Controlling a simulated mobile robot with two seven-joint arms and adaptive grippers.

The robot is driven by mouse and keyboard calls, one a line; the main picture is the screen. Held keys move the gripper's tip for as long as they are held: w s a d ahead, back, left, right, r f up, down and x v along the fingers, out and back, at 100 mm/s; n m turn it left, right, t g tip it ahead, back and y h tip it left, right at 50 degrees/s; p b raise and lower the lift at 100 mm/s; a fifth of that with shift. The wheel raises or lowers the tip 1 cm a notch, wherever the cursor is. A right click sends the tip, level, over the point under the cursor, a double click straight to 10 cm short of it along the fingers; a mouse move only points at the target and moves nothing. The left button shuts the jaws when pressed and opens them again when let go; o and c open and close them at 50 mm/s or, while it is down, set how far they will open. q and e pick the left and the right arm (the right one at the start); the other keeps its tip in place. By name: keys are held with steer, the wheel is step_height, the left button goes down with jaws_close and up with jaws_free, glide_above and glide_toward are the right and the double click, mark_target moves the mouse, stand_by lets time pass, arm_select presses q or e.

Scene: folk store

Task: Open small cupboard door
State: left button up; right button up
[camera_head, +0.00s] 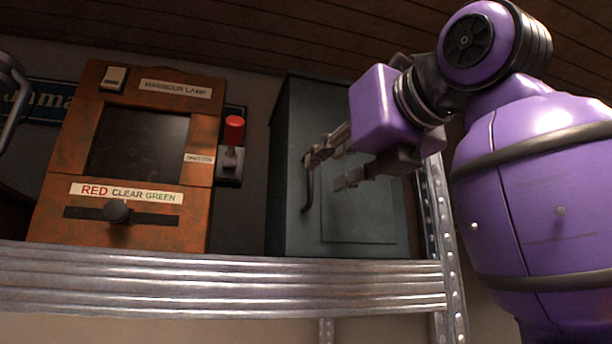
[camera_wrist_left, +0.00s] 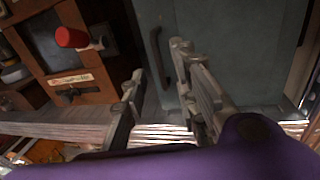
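The small cupboard (camera_head: 380,235) is a grey-green metal box on a shelf, with its door (camera_head: 357,215) shut. A dark curved upright handle (camera_head: 308,190) is at the door's left side. My left gripper (camera_head: 328,168) is open in front of the door, one finger overlapping the handle's top and the other to its right. In the left wrist view, the handle (camera_wrist_left: 158,55) appears between the open fingers of my left gripper (camera_wrist_left: 157,66), seemingly beyond their tips. I cannot tell whether a finger touches it. My right gripper is not in view.
An orange-brown lamp control box (camera_head: 60,160) stands left of the cupboard. A red-topped lever (camera_head: 234,130) is between them. The ribbed metal shelf edge (camera_head: 220,280) runs below, and a perforated metal post (camera_head: 440,230) stands close on the cupboard's right.

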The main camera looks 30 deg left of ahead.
mark_target(312, 173)
arm_select(q)
steer(key=x, duration=0.6)
steer(key=shift+a, duration=0.15)
steer(key=shift+w+a, duration=0.1)
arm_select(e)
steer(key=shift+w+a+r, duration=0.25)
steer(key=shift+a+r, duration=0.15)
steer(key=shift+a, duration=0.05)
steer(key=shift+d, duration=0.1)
arm_select(q)
jaws_close()
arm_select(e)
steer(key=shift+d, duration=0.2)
